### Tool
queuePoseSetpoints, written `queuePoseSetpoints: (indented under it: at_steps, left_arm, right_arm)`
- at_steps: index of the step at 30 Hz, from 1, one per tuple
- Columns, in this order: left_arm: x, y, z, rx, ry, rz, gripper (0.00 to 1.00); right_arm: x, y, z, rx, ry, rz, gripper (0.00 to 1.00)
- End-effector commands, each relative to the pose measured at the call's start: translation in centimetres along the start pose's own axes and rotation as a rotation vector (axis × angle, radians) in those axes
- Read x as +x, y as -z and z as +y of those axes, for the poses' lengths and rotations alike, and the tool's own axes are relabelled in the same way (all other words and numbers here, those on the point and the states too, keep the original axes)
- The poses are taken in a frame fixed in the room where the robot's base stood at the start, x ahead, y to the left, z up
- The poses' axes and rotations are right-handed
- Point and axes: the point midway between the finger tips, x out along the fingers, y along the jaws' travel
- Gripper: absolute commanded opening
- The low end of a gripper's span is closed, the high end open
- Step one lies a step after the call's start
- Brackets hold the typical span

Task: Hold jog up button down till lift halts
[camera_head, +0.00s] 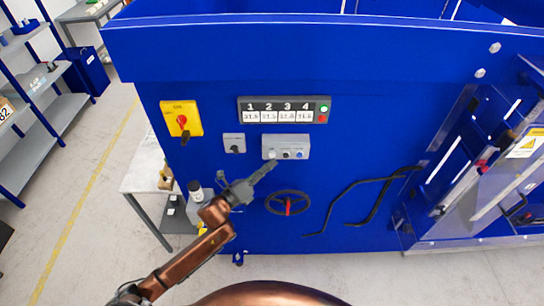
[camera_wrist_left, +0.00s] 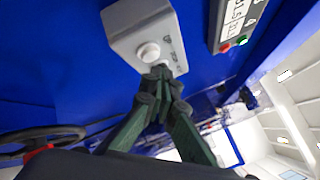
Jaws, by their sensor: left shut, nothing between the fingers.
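A small light-grey button box (camera_head: 286,141) is mounted on the blue machine front, with a row of small buttons. It also shows in the left wrist view (camera_wrist_left: 130,22), where a round white button (camera_wrist_left: 148,53) stands out; its labels are too small to read. My left gripper (camera_head: 271,165) is shut and empty, with its fingertips at the box's lower left, by the white button. In the left wrist view the closed fingertips (camera_wrist_left: 158,73) are right beside the white button and cover part of the box face. I cannot tell whether they touch it. My right gripper is not in view.
A display panel numbered 1 to 4 (camera_head: 284,110) with green and red lamps sits above the box. A yellow switch (camera_head: 181,118) and small grey knob box (camera_head: 234,143) are left; a black handwheel (camera_head: 288,203) is below. Black hoses (camera_head: 345,191) hang right.

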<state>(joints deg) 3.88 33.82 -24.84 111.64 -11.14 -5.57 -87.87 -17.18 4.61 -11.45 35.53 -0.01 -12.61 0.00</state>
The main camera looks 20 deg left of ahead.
Motion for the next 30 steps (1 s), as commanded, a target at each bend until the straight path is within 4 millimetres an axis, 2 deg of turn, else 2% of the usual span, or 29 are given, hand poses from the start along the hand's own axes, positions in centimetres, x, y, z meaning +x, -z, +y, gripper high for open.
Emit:
queuePoseSetpoints:
  at_steps: [30]
  left_arm:
    - [0.67,-0.50,0.48,0.001,0.000,0.000,0.00]
  right_arm:
    - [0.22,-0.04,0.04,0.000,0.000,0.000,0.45]
